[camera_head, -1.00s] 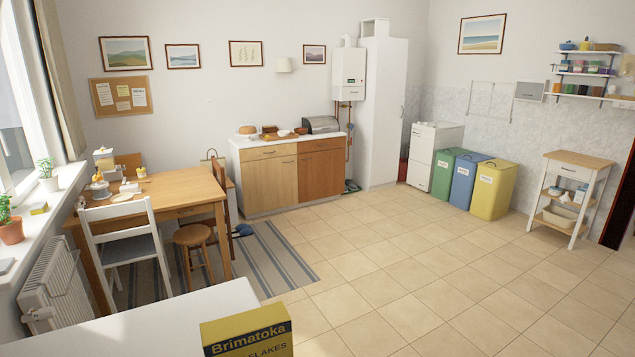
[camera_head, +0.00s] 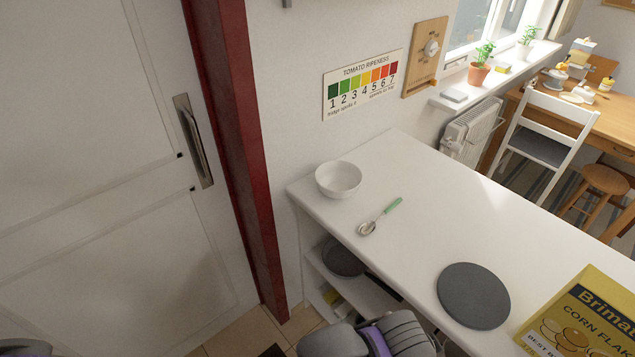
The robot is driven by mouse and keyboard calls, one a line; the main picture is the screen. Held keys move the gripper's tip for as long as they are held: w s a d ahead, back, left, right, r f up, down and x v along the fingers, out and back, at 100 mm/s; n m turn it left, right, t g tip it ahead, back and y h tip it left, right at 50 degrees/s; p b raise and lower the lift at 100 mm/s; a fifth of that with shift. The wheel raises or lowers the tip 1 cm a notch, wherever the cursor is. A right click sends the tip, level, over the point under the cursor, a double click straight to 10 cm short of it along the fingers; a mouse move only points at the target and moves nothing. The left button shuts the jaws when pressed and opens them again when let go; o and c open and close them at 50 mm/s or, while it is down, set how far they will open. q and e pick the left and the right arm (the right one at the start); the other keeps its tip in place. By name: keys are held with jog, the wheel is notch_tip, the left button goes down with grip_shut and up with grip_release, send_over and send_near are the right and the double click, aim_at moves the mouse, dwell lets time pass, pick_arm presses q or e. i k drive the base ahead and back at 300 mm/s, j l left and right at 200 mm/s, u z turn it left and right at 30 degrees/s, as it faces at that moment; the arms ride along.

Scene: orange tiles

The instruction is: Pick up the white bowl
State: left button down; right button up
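The white bowl (camera_head: 338,180) stands upright near the far left corner of the white counter (camera_head: 420,215), close to the wall. It looks empty. Grey and purple parts of my own arms show at the bottom edge, one at the bottom centre and a small bit at the bottom left corner. Both are well apart from the bowl. I see no fingertips of either gripper in the picture.
A green-handled spoon (camera_head: 380,217) lies right of the bowl. A dark round plate (camera_head: 473,296) and a yellow corn flakes box (camera_head: 585,318) are nearer. A dark pan (camera_head: 343,258) sits on the shelf below. A door (camera_head: 90,170) with a red frame is at left.

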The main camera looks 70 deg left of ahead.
aim_at(339, 180)
jog(key=k+l+u, duration=0.15)
jog(key=u, duration=2.05)
jog(key=i+j+u, duration=0.25)
jog(key=i, duration=0.65)
